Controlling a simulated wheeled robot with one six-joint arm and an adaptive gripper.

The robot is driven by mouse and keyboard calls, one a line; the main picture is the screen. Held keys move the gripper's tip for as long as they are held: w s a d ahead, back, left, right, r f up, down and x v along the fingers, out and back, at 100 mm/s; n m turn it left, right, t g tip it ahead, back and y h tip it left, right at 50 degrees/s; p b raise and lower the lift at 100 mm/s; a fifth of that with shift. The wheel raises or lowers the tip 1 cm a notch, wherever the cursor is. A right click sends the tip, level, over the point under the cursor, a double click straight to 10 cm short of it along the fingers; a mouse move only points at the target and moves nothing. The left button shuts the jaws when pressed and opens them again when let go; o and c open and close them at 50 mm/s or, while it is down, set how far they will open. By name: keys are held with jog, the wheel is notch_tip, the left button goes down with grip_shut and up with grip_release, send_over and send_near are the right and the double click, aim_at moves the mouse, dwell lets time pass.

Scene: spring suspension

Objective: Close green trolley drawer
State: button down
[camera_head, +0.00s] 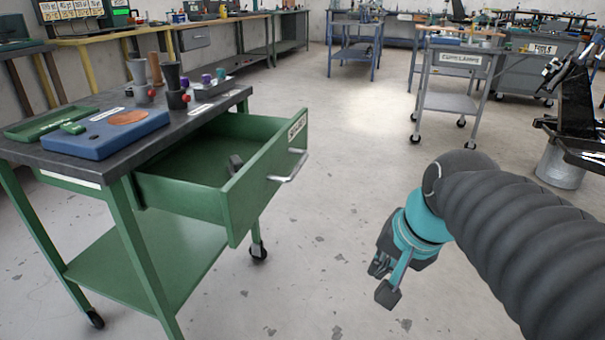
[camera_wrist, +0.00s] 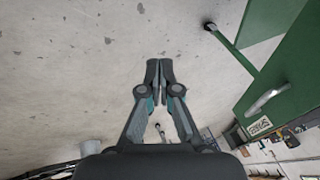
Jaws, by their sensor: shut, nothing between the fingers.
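The green trolley (camera_head: 140,250) stands at the left of the head view. The drawer front (camera_wrist: 285,85) and handle (camera_wrist: 268,100) show there at the right, clear of the fingers.
The trolley's dark top carries a blue box (camera_head: 105,133), a green tray (camera_head: 50,122) and several tools. Open floor (camera_head: 330,240) lies between the trolley and my arm. A grey trolley (camera_head: 455,75) and a metal bucket (camera_head: 560,165) stand farther right.

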jog(key=w+r+m+g+y, duration=0.1)
jog(key=w+r+m+y, duration=0.3)
jog(key=w+m, duration=0.55)
jog(key=w+r+m+y, duration=0.4)
jog(key=w+m, duration=0.2)
jog(key=w, duration=0.7)
jog(key=a+r+b+x, duration=0.1)
jog(key=x, duration=1.1)
jog(key=shift+w+a+r, duration=0.25)
jog(key=shift+w+r, duration=0.05)
jog(key=shift+r, duration=0.05)
jog(key=shift+m, duration=0.25)
